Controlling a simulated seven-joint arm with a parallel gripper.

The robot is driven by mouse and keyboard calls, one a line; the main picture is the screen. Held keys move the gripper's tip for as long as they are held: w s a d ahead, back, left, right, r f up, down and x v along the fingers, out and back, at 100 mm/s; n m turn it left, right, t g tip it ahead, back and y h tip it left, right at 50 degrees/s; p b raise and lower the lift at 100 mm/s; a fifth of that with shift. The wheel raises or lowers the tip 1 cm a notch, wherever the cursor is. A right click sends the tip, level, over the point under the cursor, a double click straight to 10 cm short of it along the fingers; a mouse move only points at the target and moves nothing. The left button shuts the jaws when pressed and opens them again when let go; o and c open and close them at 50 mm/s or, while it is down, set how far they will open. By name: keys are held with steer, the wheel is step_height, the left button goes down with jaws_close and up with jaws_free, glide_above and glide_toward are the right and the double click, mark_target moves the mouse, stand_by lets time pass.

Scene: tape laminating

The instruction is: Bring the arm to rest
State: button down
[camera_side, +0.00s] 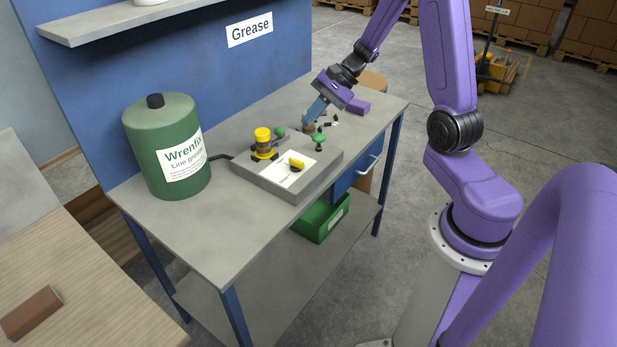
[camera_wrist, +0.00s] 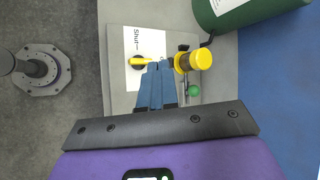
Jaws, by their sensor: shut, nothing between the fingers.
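My gripper (camera_side: 309,124) points down over the far right end of the grey block (camera_side: 282,180) on the bench. Its blue fingers are shut and empty, and they also show in the wrist view (camera_wrist: 160,66). The block carries a yellow-capped fitting (camera_side: 263,141), a yellow lever (camera_side: 296,163) on a white label, and green knobs (camera_side: 319,138). In the wrist view the fingertips overlap the space between the yellow lever (camera_wrist: 146,60) and the yellow cap (camera_wrist: 202,58). I cannot tell how high above the block they are.
A green grease drum (camera_side: 165,150) stands at the bench's left, with a hose to the block. A blue back panel (camera_side: 200,60) and a shelf (camera_side: 120,22) rise behind. The bench's front left (camera_side: 205,225) is clear.

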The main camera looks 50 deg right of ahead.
steer(key=s+a+r+n+g+h, duration=0.1)
steer(key=s+a+n+g, duration=0.2)
steer(key=s+a+n, duration=0.35)
steer(key=s+a+r+n+g, duration=0.2)
steer(key=s+a+n+g, duration=0.1)
steer(key=s+a+n, duration=0.3)
steer(key=s+a+r+n+t+h, duration=0.1)
steer(key=s+n+h, duration=0.4)
steer(key=s+n, duration=0.9)
steer(key=shift+s+a+r+n+t+h, duration=0.25)
steer(key=shift+a+r+n+h, duration=0.25)
steer(key=shift+a, duration=0.4)
stand_by(0.5)
